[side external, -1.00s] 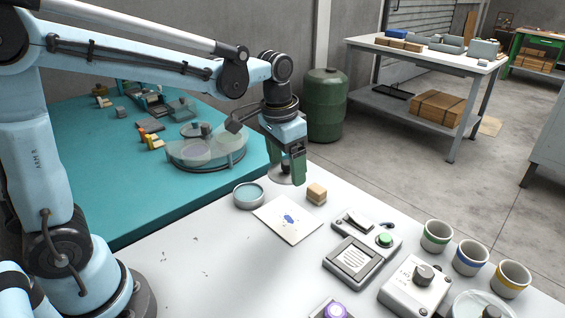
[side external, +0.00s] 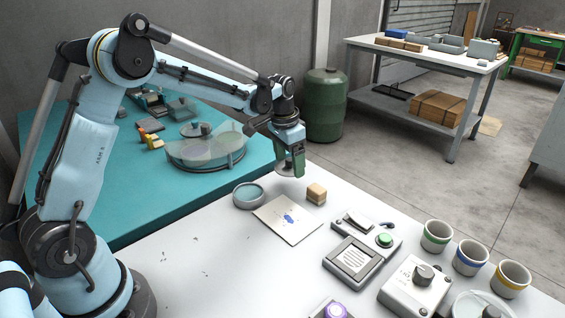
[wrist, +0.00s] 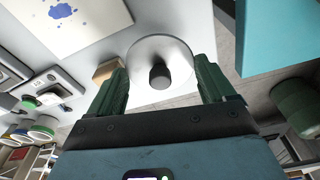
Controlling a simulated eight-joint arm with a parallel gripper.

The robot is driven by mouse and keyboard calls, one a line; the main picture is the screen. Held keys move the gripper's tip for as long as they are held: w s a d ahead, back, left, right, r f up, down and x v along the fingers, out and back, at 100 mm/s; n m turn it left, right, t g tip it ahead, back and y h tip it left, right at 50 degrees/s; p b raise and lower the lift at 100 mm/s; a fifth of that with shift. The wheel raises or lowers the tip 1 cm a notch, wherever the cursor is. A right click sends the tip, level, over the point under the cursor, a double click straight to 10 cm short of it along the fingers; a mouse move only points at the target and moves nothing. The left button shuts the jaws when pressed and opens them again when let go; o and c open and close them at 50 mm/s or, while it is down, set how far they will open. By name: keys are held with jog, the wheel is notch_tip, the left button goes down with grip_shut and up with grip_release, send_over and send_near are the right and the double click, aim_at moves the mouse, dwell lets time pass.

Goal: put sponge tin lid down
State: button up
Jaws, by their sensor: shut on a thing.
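The sponge tin lid (wrist: 150,48) is a pale round disc with a dark knob, seen below my gripper (wrist: 160,80) in the wrist view. The knob sits between the green fingers, and my gripper is shut on the lid. In the side view my gripper (side external: 293,163) points down with the lid (side external: 285,172) under it, near the far edge of the white table. I cannot tell whether the lid touches the table. The open round tin (side external: 248,195), with a teal sponge inside, stands to the left of the lid.
A wooden block (side external: 316,194) and a white card with a blue blot (side external: 287,219) lie nearby. Devices with a green button (side external: 385,240) and several banded cups (side external: 436,236) are to the right. A teal table (side external: 150,200) adjoins on the left.

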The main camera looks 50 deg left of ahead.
aim_at(287, 183)
jog(key=shift+w+a+f, duration=0.25)
jog(key=shift+a+f, duration=0.2)
jog(key=shift+a, duration=0.15)
jog(key=shift+f, duration=1.95)
jog(key=shift+f, duration=0.15)
jog(key=o, duration=0.9)
jog(key=shift+c, duration=0.2)
